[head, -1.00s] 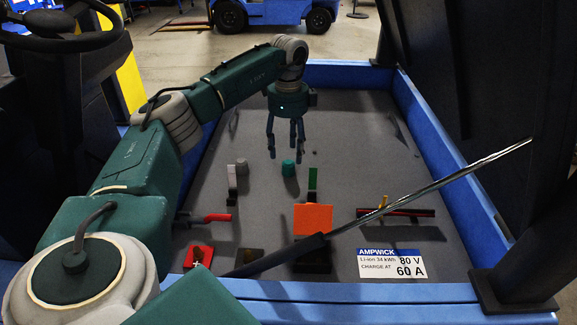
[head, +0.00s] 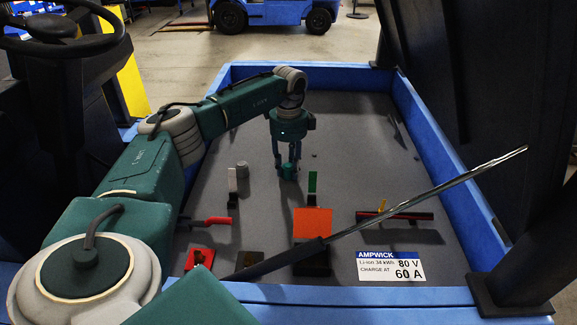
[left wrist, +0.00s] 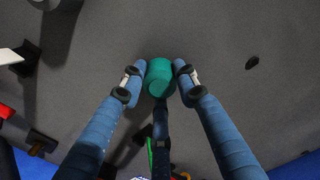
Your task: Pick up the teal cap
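The teal cap (head: 288,171) stands on the grey bed floor in the head view. It also shows at the centre of the left wrist view (left wrist: 159,76). My left gripper (head: 287,168) is down around it, its fingers drawn in close on both sides and a third finger at its lower edge in the wrist view. The fingers look shut on the cap, which still appears at floor level. My right gripper is not in view.
A grey cylinder (head: 243,170) and a black-and-white bracket (head: 232,180) stand left of the cap. A green upright piece (head: 312,183) and an orange plate (head: 313,222) stand nearer. A shiny rod (head: 430,187) slants across the right. Blue walls (head: 440,140) edge the bed.

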